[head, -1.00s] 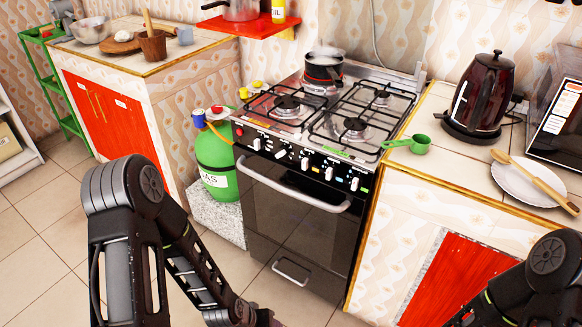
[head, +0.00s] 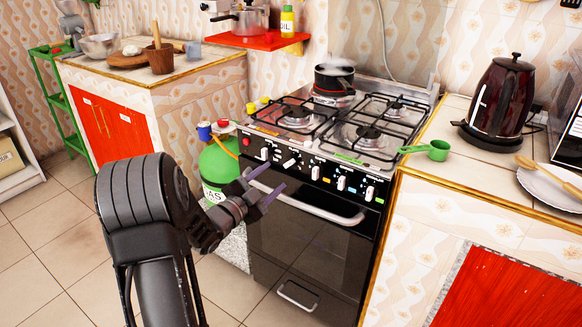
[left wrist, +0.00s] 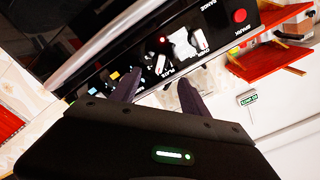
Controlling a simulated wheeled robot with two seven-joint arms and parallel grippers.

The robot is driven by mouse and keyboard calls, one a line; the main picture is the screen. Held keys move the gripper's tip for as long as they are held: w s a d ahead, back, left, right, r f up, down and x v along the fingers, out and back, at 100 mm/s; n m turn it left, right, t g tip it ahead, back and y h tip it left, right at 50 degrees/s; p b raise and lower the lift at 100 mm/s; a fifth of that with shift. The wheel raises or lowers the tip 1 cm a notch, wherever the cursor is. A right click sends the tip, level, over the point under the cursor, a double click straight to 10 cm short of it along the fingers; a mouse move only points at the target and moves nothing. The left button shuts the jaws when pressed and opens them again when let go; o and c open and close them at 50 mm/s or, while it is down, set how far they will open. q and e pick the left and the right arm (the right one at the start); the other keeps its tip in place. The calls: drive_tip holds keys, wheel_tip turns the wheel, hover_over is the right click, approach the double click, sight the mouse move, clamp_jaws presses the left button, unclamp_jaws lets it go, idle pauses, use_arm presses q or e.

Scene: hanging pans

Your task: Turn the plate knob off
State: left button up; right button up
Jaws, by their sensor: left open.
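The stove's front panel carries a row of white knobs (head: 315,172) with a red button at its left end. In the left wrist view, a white knob (left wrist: 180,45) shows beyond my fingers, and a panel label nearby seems to read "PLATE". In the head view I cannot read which knob is the plate knob. My left gripper (head: 267,180) is open and empty, in front of the oven handle's left end and just below the left knobs. Its two fingers (left wrist: 157,90) point toward the panel in the wrist view, apart from the knobs. My right gripper is out of view.
A pot (head: 334,80) stands at the stove's back left. The oven handle (head: 305,200) runs below the knobs. A green gas cylinder (head: 217,165) stands left of the stove.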

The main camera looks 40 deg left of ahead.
sight(288, 165)
use_arm(q)
drive_tip(key=shift+w+a, duration=0.1)
drive_tip(key=shift+w, duration=3.8)
drive_tip(key=shift+c, duration=0.2)
clamp_jaws()
